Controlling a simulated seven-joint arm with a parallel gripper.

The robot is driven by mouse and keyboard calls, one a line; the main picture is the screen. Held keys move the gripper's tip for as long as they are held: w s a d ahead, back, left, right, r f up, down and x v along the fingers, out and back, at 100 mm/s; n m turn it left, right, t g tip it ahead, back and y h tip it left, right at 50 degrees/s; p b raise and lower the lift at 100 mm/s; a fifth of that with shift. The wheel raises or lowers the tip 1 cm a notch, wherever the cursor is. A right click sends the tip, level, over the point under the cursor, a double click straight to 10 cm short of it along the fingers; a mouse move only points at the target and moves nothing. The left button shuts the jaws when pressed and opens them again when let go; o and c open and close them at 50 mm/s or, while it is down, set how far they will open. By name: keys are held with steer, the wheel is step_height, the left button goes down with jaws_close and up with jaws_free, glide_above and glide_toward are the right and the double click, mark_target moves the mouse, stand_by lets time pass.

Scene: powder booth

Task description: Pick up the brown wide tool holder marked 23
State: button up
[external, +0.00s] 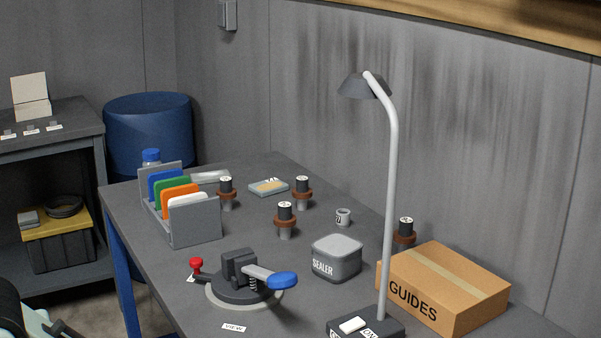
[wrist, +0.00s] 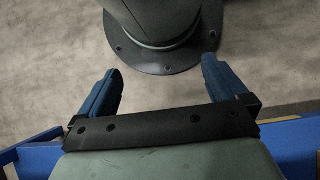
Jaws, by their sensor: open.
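Several tool holders with brown wide rings, black tops and grey lower ends stand upright on the grey bench. One brown holder (external: 227,195) is at the back left, another (external: 302,194) is right of it. A third (external: 285,218) is nearer the middle, and another (external: 404,241) is partly hidden behind the cardboard box. Their white top labels are too small to read, so I cannot tell which is 23. My gripper (wrist: 160,64) shows in the wrist view with its two blue fingers wide apart and nothing between them. No holder shows in that view.
A tall lamp (external: 390,200), a GUIDES box (external: 444,285) and a SEALER tin (external: 336,260) stand on the right. A clamp (external: 240,280) is in front, a rack of coloured plates (external: 195,228) on the left. A small cup (external: 343,217) stands centrally.

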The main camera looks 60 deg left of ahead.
steer(key=shift+c, duration=0.5)
steer(key=shift+c, duration=0.6)
